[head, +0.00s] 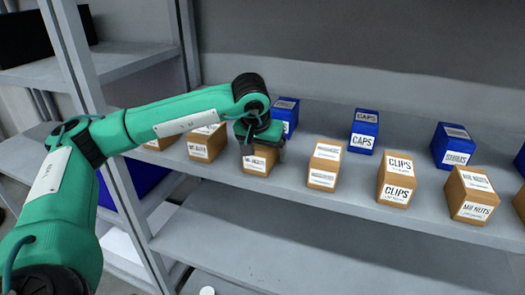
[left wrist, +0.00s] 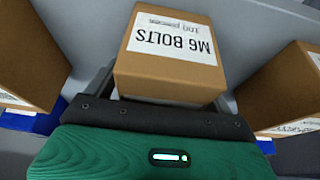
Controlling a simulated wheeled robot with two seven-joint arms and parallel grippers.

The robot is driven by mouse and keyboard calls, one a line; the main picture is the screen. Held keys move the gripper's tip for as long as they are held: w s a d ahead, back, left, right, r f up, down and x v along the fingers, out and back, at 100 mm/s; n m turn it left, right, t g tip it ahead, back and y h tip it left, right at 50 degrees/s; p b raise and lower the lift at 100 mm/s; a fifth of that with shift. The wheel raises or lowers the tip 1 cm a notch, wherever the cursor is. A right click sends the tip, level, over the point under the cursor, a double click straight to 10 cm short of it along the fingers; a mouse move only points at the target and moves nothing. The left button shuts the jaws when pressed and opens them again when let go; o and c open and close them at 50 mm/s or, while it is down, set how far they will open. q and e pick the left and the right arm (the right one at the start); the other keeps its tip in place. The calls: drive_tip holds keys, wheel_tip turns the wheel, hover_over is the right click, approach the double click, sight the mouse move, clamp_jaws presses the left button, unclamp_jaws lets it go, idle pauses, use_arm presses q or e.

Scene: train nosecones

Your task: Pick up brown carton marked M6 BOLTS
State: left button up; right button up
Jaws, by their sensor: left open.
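The brown carton marked M6 BOLTS (left wrist: 165,78) fills the upper middle of the left wrist view, its white label reading upside down. In the head view the carton (head: 257,169) stands on the grey shelf directly below my left gripper (head: 263,150), its top partly hidden. My left gripper is open and points down, with parts of its fingers showing at both sides of the carton. I cannot tell whether they touch it. My right gripper is not in view.
Brown cartons stand on both sides, including one to the left (head: 206,146), one to the right (head: 323,165) and a CLIPS carton (head: 394,190). Blue boxes, such as CAPS (head: 363,137), stand behind. A grey upright post (head: 75,50) is at the left. The lower shelf (head: 290,240) is mostly bare.

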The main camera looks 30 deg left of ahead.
use_arm(q)
drive_tip(key=shift+f+b, duration=0.25)
drive_tip(key=shift+b, duration=0.2)
idle(0.4)
drive_tip(key=c, duration=1.2)
drive_tip(key=shift+w, duration=0.1)
drive_tip(key=shift+c, duration=1.3)
drive_tip(key=shift+r, duration=0.2)
